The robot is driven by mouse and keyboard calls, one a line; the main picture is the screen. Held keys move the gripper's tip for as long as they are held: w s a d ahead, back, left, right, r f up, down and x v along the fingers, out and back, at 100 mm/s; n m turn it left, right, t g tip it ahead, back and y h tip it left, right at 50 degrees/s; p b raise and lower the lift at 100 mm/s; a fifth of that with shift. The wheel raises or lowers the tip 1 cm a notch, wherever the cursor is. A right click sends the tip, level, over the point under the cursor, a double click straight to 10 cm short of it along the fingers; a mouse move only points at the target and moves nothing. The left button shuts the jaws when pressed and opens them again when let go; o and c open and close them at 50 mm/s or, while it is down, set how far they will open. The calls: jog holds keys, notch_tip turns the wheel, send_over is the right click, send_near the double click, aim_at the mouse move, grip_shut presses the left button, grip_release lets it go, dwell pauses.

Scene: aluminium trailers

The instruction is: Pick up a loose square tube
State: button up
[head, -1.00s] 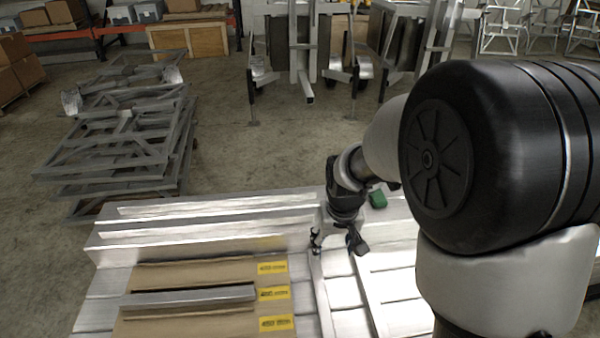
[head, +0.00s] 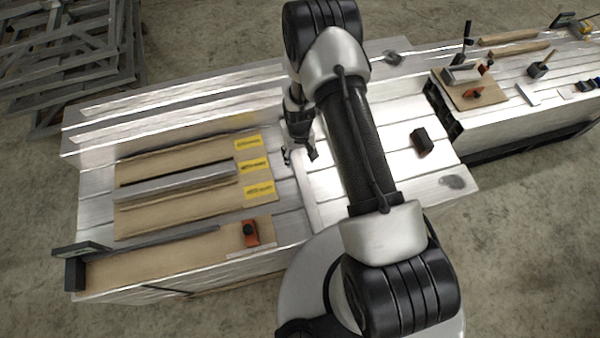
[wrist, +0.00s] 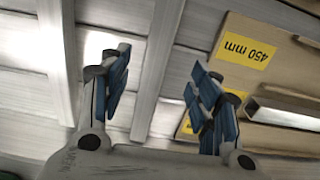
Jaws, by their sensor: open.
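A loose grey square tube (head: 175,184) lies lengthwise on a brown board (head: 135,227) on the aluminium bench in the head view. Its open end (wrist: 287,110) shows at the right edge of the wrist view. My gripper (head: 300,154) is to the right of the tube and the board, above the bench slats. In the wrist view my gripper (wrist: 158,68) has its two blue-padded fingers spread apart with nothing between them. The tube is outside the fingers, to the right of the right one.
Yellow labels (head: 254,166) mark the board's right side; one reads 450 mm (wrist: 245,50). In front lie a wooden strip (head: 195,245), a grey bar (head: 165,241) and an orange-black clamp (head: 250,233). A black block (head: 421,141) stands right of my arm. Raised rails (head: 180,112) run behind.

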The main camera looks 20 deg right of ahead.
aim_at(300, 170)
notch_tip(300, 170, down, 11)
jog(key=b, duration=0.2)
jog(key=shift+d+r+b, duration=0.1)
jog(key=shift+b, duration=0.2)
jog(key=shift+r, duration=0.1)
jog(key=shift+c, duration=0.2)
grip_shut()
dwell(0.4)
